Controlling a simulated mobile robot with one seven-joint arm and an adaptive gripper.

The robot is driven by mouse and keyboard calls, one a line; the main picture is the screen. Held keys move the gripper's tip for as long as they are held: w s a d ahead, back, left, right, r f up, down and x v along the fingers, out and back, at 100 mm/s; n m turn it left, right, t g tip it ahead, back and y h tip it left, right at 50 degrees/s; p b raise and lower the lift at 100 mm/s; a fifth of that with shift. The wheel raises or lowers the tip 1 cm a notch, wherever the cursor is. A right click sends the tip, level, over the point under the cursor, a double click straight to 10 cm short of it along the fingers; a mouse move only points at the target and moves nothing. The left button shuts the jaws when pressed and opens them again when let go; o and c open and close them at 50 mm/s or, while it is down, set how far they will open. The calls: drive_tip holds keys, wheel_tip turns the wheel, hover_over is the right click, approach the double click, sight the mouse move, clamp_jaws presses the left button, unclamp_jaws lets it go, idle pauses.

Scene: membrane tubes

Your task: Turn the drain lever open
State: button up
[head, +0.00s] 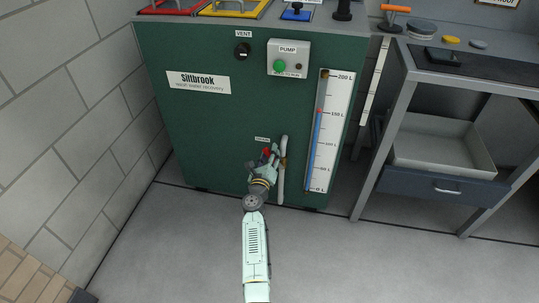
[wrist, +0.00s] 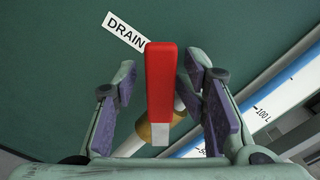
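The drain lever (wrist: 160,75) has a red handle and stands upright in the wrist view, over a brass-coloured fitting (wrist: 155,132). Its tilted DRAIN label (wrist: 126,32) is at upper left. My gripper (wrist: 160,100) is open, with one finger on each side of the red handle. A gap shows on the left side; the right finger looks very close, and I cannot tell if it touches. In the head view my gripper (head: 270,158) is low at the green cabinet front and hides most of the lever (head: 266,152).
The green Sittbrook cabinet (head: 215,125) carries a vent knob (head: 242,51), a pump box (head: 288,58) and a level gauge (head: 328,130). A pale vertical pipe (head: 282,175) is just right of my gripper. A bench with a drawer (head: 440,188) stands right; the floor in front is clear.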

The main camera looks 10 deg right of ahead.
drive_tip(key=shift+s+d, duration=0.1)
drive_tip(key=v, duration=0.8)
idle(0.3)
